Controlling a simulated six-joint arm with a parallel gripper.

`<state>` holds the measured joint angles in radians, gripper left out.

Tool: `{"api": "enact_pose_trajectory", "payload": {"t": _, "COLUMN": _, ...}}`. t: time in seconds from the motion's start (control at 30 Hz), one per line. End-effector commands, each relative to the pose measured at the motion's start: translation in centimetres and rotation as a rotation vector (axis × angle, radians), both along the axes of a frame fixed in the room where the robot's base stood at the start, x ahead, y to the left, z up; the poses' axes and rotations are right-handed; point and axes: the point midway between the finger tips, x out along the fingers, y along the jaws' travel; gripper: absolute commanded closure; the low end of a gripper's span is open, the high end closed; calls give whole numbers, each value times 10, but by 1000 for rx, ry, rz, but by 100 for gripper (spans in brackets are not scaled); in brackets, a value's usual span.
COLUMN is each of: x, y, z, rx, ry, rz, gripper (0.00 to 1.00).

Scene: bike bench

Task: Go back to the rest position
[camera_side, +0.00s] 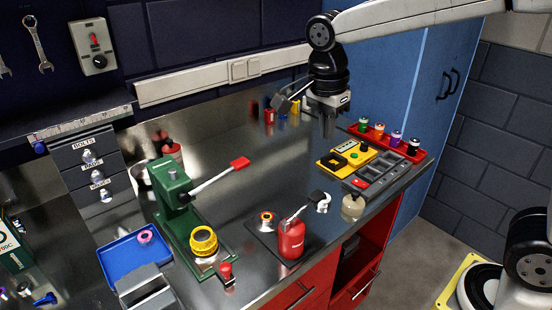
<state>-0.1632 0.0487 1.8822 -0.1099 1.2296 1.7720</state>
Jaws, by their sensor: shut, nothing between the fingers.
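My gripper (328,122) points down above the right part of the metal bench (262,178), left of the rack of small bottles. Its fingers are small and dark in this view. They are shut with nothing held, and they appear to be clear of the objects on the bench.
A green press (172,200) with a red-tipped lever (238,163) stands left of centre. A red oil can (291,240) stands near the front edge. A yellow box (345,157), a grey divided tray (383,172) and a red bottle rack (402,145) sit at right. A blue tray (125,262) lies at left.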

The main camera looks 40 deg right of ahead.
Motion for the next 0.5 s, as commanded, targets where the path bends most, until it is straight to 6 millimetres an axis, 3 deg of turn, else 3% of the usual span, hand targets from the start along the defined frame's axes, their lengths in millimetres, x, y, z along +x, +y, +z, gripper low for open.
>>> {"api": "enact_pose_trajectory", "payload": {"t": 0.27, "x": -1, "y": -1, "z": -6, "rx": 4, "ry": 0, "rz": 42, "gripper": 100}}
{"api": "enact_pose_trajectory", "payload": {"t": 0.5, "x": -7, "y": -7, "z": -32, "rx": 21, "ry": -5, "rz": 242, "gripper": 100}}
